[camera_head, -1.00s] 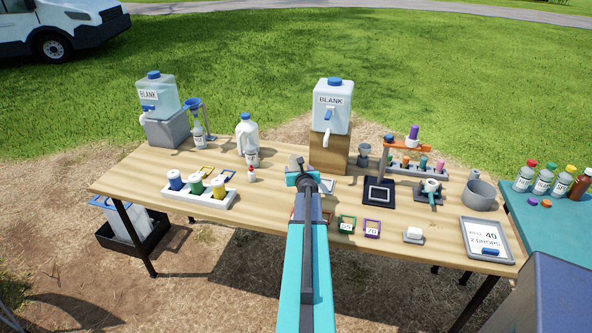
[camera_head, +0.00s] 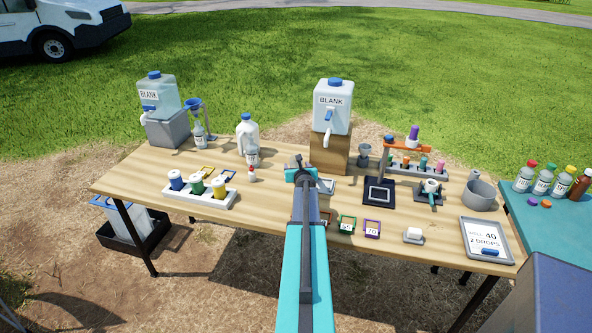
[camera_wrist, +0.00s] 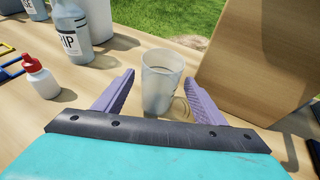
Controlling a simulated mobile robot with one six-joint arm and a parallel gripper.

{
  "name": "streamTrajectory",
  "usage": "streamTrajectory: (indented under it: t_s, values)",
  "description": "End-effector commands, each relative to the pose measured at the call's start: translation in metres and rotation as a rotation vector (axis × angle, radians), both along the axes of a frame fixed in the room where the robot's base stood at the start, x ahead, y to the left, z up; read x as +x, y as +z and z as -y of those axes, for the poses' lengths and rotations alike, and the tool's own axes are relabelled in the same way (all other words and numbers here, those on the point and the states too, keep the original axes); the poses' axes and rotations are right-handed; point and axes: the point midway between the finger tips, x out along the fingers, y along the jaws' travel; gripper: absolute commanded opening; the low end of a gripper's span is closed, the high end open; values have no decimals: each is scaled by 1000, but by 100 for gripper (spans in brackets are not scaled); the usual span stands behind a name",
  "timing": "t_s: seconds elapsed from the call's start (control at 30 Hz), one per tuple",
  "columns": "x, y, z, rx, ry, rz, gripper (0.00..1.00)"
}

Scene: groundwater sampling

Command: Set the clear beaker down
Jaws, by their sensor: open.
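The clear beaker (camera_wrist: 161,82) stands upright on the wooden table in the wrist view. My gripper (camera_wrist: 158,96) is open, with one purple finger on each side of the beaker and visible gaps between fingers and beaker. In the head view my gripper (camera_head: 301,174) is over the middle of the table, in front of the wooden block, and my arm hides the beaker there.
The wooden block (camera_wrist: 262,60) stands close to the right of the beaker and carries a BLANK jug (camera_head: 331,108). A red-capped dropper bottle (camera_wrist: 40,78) and a labelled bottle (camera_wrist: 72,32) stand to the left. Bare tabletop (camera_head: 262,206) lies left of my arm.

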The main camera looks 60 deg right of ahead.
Motion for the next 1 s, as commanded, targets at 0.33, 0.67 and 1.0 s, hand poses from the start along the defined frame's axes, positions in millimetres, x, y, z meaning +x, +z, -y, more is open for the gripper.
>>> streamTrajectory:
  t_s: [0.33,0.67,1.0]
  values:
    - [-1,0,0,0,0,0,64]
    - [-1,0,0,0,-1,0,29]
    - [-1,1,0,0,-1,0,17]
